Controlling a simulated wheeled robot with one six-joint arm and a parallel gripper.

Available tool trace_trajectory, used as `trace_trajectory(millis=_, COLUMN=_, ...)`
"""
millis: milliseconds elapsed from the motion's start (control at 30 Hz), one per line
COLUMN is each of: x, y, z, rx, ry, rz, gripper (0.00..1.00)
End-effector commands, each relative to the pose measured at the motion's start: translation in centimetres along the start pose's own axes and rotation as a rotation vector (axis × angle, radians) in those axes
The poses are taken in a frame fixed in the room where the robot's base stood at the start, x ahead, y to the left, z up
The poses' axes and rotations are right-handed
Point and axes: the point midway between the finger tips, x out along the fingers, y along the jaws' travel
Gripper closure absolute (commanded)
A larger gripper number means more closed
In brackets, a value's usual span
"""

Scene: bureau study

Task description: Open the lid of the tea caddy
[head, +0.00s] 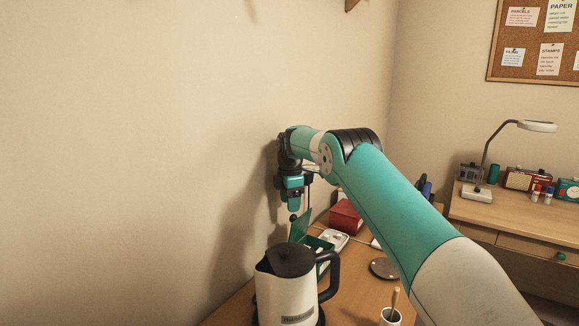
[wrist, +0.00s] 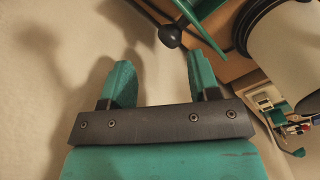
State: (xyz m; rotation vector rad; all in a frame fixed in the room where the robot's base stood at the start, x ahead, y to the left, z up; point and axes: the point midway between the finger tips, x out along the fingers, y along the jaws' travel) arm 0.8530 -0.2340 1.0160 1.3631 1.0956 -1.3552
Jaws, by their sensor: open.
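The tea caddy (head: 320,243) is a green box on the wooden table, behind the kettle and partly hidden by it. Its green lid (head: 300,227) stands raised, close to upright, at the box's left side. A round black knob (head: 293,217) shows at the lid's wall-facing side; the knob also shows in the wrist view (wrist: 170,36), beside green panels (wrist: 205,12). My gripper (head: 293,204) is just above the knob and lid, pointing down near the wall. In the wrist view my gripper (wrist: 160,72) has its two teal fingers apart with nothing between them.
A cream kettle (head: 284,296) with a black lid and handle stands in front of the caddy. A red box (head: 346,216), a white tray (head: 334,239), a dark round coaster (head: 384,268) and a cup (head: 390,317) are also on the table. The wall is close on the left.

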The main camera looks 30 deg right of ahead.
Motion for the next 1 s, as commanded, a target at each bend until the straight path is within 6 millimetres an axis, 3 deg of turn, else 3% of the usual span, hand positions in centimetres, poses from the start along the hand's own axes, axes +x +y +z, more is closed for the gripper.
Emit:
trace_trajectory(millis=200, x=-6.5, y=0.2, z=-0.3, rx=-0.004, ry=0.000, rz=0.024, gripper=0.44)
trace_trajectory(millis=500, x=-13.2, y=0.1, z=-0.2, rx=-0.002, ry=0.000, rz=0.037, gripper=0.44)
trace_trajectory(millis=667, x=-14.3, y=0.1, z=-0.2, rx=-0.002, ry=0.001, rz=0.040, gripper=0.44)
trace_trajectory(millis=967, x=-14.3, y=0.1, z=-0.2, rx=-0.003, ry=0.001, rz=0.041, gripper=0.44)
trace_trajectory(millis=1000, x=-14.3, y=0.1, z=-0.2, rx=-0.003, ry=0.001, rz=0.041, gripper=0.51)
